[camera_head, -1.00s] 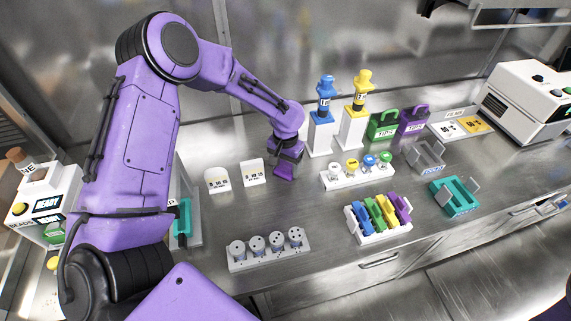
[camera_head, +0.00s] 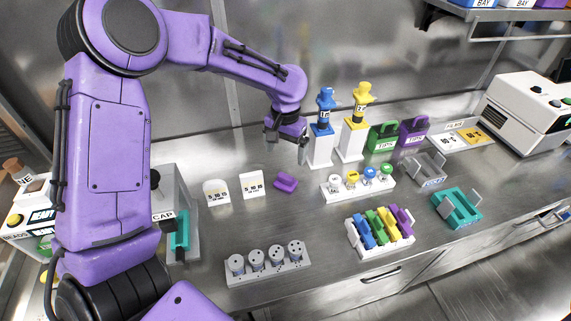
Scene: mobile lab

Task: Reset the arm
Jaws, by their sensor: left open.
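My left arm comes in from the left, raised and bent, and my left gripper (camera_head: 286,150) hangs over the steel bench. It is open and empty, above and apart from a small purple block (camera_head: 286,182) that lies on the bench. The gripper is just left of the stand with the blue-topped bottle (camera_head: 323,115). My right gripper is not in view.
A bottle with a yellow top (camera_head: 359,108) stands beside the blue one. A rack of coloured caps (camera_head: 333,193), a white tray of coloured pieces (camera_head: 360,250), a grey holder (camera_head: 265,272) and a teal tray (camera_head: 462,216) stand on the bench. Two white labelled blocks (camera_head: 251,184) stand left of the purple block.

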